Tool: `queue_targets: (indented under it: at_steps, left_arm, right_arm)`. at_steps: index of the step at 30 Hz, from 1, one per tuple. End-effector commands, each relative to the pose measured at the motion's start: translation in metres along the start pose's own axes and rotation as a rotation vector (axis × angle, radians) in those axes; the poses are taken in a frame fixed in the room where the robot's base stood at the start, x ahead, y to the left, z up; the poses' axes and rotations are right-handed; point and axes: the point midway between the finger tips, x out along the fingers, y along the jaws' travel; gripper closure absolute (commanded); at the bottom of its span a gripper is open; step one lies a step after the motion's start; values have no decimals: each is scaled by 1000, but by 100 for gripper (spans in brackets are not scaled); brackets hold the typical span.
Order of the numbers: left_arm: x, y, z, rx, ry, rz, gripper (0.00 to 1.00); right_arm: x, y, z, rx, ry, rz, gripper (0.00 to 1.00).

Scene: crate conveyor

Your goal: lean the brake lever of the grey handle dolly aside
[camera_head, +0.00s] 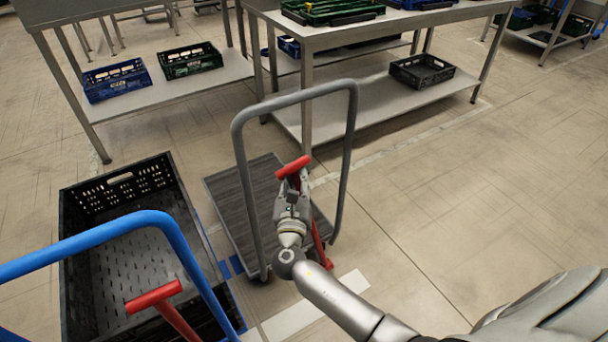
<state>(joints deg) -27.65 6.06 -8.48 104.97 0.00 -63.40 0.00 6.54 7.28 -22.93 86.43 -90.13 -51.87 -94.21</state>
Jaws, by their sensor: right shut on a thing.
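The grey handle dolly (240,195) stands on the floor in the middle, with a dark flat deck and a tall grey tube handle (238,150). Its red brake lever (293,168) has a T-shaped top; more of its red shaft (320,245) shows lower down, beside my gripper. My right gripper (293,190) is shut on the lever just below the T-top, in front of the dolly's handle. The gripper and wrist hide the middle of the lever. My left gripper is not in view.
A blue handle dolly (165,222) with its own red lever (155,297) and a black crate (120,185) stands at the left. Metal tables (330,35) with crates stand behind. Open floor (450,190) lies to the right.

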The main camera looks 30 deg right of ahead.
Motion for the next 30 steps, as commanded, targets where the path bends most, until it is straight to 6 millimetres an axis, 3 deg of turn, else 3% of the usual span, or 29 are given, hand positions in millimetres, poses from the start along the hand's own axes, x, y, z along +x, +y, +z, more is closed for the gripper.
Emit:
queue_targets:
  at_steps: [10, 11, 15, 30]
  left_arm:
    - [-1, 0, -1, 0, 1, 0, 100]
    - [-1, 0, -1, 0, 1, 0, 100]
    - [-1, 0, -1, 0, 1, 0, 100]
    - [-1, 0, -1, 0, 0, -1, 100]
  right_arm:
    - [-7, 10, -4, -13, 5, 24, 100]
    - [-7, 10, -4, -13, 5, 25, 75]
    - [-7, 10, -3, -10, 4, 24, 57]
    - [-4, 7, -1, -7, -1, 14, 57]
